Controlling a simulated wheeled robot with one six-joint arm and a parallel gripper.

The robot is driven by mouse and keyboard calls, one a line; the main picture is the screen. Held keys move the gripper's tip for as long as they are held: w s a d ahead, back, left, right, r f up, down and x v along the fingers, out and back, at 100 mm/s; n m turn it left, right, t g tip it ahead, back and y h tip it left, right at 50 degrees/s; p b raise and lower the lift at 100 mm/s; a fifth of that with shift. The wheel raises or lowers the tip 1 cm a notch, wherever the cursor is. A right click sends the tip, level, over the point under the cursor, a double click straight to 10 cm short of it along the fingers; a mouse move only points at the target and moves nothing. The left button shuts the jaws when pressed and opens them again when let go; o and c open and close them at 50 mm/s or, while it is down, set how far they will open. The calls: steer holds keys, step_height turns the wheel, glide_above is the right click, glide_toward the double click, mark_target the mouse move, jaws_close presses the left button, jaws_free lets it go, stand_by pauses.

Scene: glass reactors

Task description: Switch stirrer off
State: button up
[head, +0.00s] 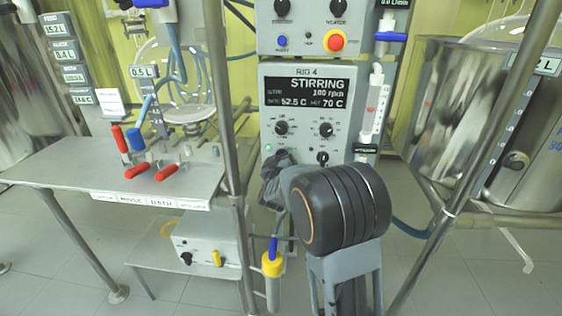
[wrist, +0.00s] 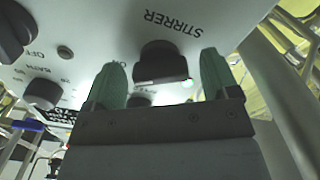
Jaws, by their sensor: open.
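In the wrist view a black knob (wrist: 160,62) sits beside the upside-down label STIRRER. My gripper (wrist: 162,78) is open and empty, its two green fingers on either side of this knob with gaps showing. Whether the fingertips reach past its face I cannot tell. In the head view my gripper (head: 277,163) is at the box's lower left, where it and my wrist hide the panel behind. A green lamp (head: 268,147) shows just above it.
Other knobs (head: 281,127) and (head: 326,129) sit above my gripper, and a small black knob (head: 323,157) to its right. A red emergency button (head: 335,40) is on the upper box. A metal post (head: 228,100) stands left; a steel table (head: 110,175) lies beyond.

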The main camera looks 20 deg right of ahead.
steer(key=shift+c, duration=0.4)
steer(key=c, duration=0.8)
steer(key=shift+c, duration=0.2)
steer(key=shift+r+n+p, duration=0.1)
steer(key=shift+n+p, duration=0.2)
steer(key=shift+p, duration=0.05)
steer(key=shift+r+n+p, duration=0.1)
steer(key=shift+n+p, duration=0.8)
steer(key=shift+p, duration=0.1)
steer(key=n+p, duration=0.3)
steer(key=shift+n, duration=0.3)
steer(key=n+p, duration=0.3)
steer(key=n, duration=0.2)
steer(key=shift+n, duration=0.4)
steer(key=shift+f+n, duration=0.25)
steer(key=shift+n, duration=0.05)
